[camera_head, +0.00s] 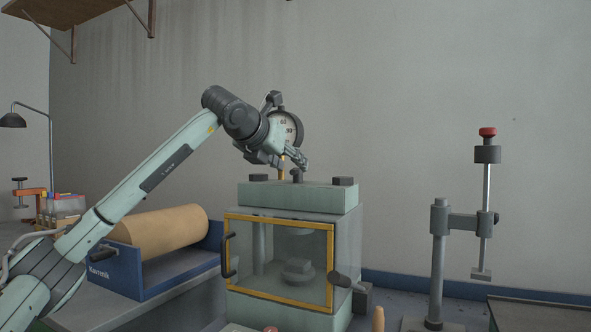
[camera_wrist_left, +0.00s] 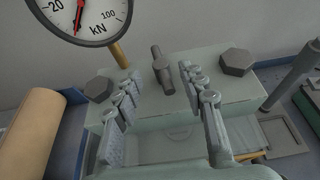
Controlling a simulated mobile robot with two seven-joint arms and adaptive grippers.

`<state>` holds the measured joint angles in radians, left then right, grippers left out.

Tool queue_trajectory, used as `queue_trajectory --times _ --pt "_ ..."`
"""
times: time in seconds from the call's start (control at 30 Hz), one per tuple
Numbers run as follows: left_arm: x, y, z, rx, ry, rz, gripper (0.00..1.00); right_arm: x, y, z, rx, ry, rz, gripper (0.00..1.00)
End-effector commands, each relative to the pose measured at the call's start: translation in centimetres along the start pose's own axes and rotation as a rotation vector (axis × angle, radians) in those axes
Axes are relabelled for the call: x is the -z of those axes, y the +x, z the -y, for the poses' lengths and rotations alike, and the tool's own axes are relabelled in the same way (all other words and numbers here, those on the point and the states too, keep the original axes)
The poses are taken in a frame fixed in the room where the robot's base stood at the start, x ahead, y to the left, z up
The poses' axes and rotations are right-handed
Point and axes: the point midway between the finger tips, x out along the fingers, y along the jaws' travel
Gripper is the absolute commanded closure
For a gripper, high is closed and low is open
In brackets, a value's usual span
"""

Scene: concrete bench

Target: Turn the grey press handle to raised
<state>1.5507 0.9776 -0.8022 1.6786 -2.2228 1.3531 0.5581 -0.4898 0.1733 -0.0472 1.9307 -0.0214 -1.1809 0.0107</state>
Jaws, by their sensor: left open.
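The press (camera_head: 297,197) is a pale green machine with a yellow-framed clear door. A grey bar handle (camera_wrist_left: 162,70) stands on its top between two dark hex bolts; its end also shows in the head view (camera_head: 297,176). A dark grey lever with a rounded end (camera_head: 341,279) sticks out at the press's lower right front. I cannot tell for sure which of these is the press handle. My left gripper (camera_head: 296,160) is open and empty above the press top. In the wrist view, the bar lies beyond its fingertips, apparently untouched. My right gripper is not in view.
A round kN gauge (camera_head: 289,128) stands behind my left gripper, close to it. A blue holder (camera_head: 117,270) with a brown roll (camera_head: 165,232) is left of the press. A grey stand with a red knob (camera_head: 487,131) is at the right. The space between it and the gripper is clear.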

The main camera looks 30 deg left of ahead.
Motion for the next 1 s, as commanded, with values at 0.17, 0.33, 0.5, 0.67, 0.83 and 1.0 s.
queue_trajectory --times 0.17,0.33,0.5,0.67,0.83,1.0 --pt "0.0 3.0 0.1 0.003 -0.001 -0.004 0.59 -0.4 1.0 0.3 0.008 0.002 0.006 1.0" --pt "-0.1 4.8 0.1 0.003 -0.001 -0.002 0.59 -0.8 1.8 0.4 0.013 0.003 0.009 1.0" --pt "0.0 5.3 0.1 0.004 0.0 0.0 0.59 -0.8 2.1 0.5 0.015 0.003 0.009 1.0" --pt "0.0 5.3 0.1 0.004 0.0 0.0 0.59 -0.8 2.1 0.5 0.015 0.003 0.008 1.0" --pt "0.0 5.3 0.1 0.004 0.0 0.0 0.79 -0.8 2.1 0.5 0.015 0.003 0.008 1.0" --pt "0.0 5.2 0.1 0.004 -0.001 0.0 1.0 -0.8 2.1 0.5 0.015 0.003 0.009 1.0"
